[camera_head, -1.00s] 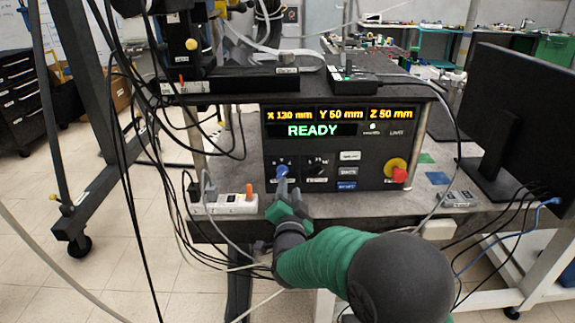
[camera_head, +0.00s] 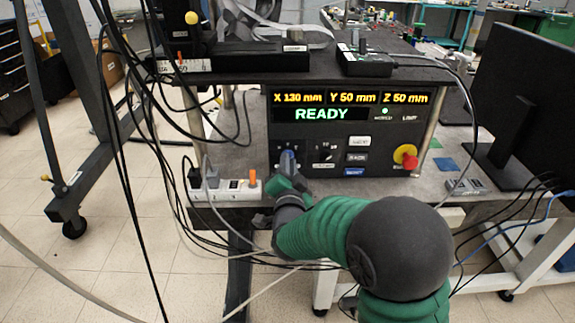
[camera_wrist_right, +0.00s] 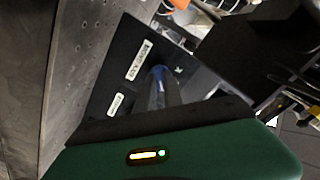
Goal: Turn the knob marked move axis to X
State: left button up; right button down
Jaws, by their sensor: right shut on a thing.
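The control box (camera_head: 345,135) stands on the bench shelf with a lit display (camera_head: 324,114) reading READY, and X 130 mm, Y 50 mm and Z 50 mm above it. The blue knob (camera_head: 288,157) is at the panel's lower left. My right gripper (camera_head: 287,168) reaches up to it and is shut on it. In the right wrist view the blue knob (camera_wrist_right: 158,74) shows beyond the gripper (camera_wrist_right: 160,92), beside white labels. The fingers partly hide the knob, and I cannot read which letter it points to. My left gripper is not in view.
A second, black knob (camera_head: 323,156) sits just right of the blue one. Farther right are small buttons (camera_head: 357,157) and a red and yellow emergency stop (camera_head: 407,157). A power strip (camera_head: 230,189) and hanging cables are at the left; a monitor (camera_head: 520,105) stands at the right.

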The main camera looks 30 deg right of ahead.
jog(key=shift+f, duration=0.3)
jog(key=shift+a+n, duration=0.1)
jog(key=shift+n, duration=0.2)
jog(key=shift+s+f+n, duration=0.1)
jog(key=shift+n, duration=0.4)
jog(key=n+p, duration=0.1)
jog(key=n, duration=0.2)
jog(key=shift+a+p, duration=0.1)
jog(key=shift+p, duration=0.3)
jog(key=n+p, duration=0.1)
jog(key=n, duration=0.2)
jog(key=shift+n+p, duration=0.35)
jog(key=shift+n, duration=0.05)
jog(key=n+p, duration=0.2)
jog(key=n, duration=0.2)
jog(key=shift+n+p, duration=0.3)
jog(key=n+p, duration=0.3)
jog(key=n, duration=0.2)
jog(key=shift+s, duration=0.1)
